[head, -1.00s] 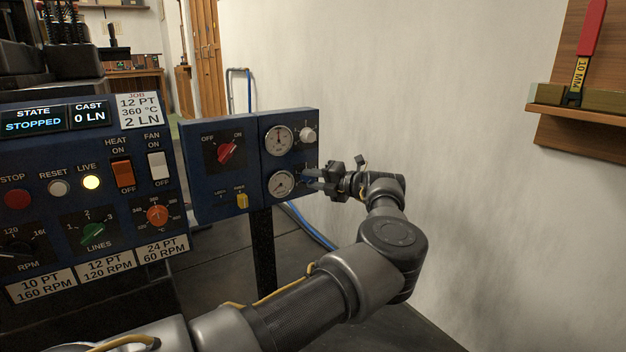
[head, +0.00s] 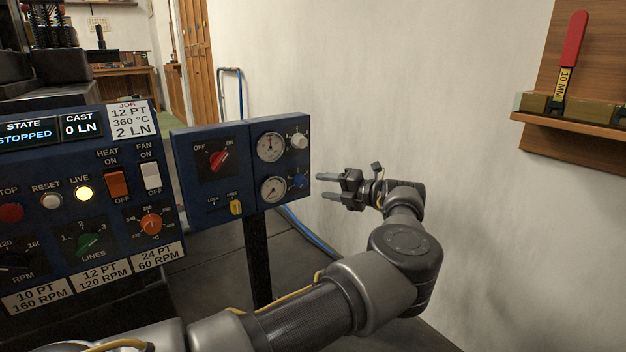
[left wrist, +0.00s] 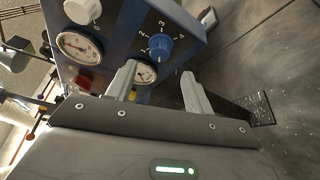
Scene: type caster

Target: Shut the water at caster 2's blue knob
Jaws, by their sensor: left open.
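The blue knob (head: 299,180) is at the lower right of the small blue panel (head: 205,190), beside the lower gauge (head: 273,189). In the left wrist view the blue knob (left wrist: 160,47) sits within a ring of white numbers, just beyond the fingertips; its exact setting is hard to read. My left gripper (head: 322,186) is open and empty, to the right of the panel and apart from the knob. Its two fingers (left wrist: 160,75) point toward the panel face in the left wrist view. No caster number is visible. My right gripper is out of view.
A white knob (head: 299,141) is above the blue one, beside the upper gauge (head: 270,147). A red switch (head: 219,160) and a yellow lever (head: 236,207) are left of the gauges. A wooden shelf (head: 575,134) hangs on the right wall. Free room lies right of the panel.

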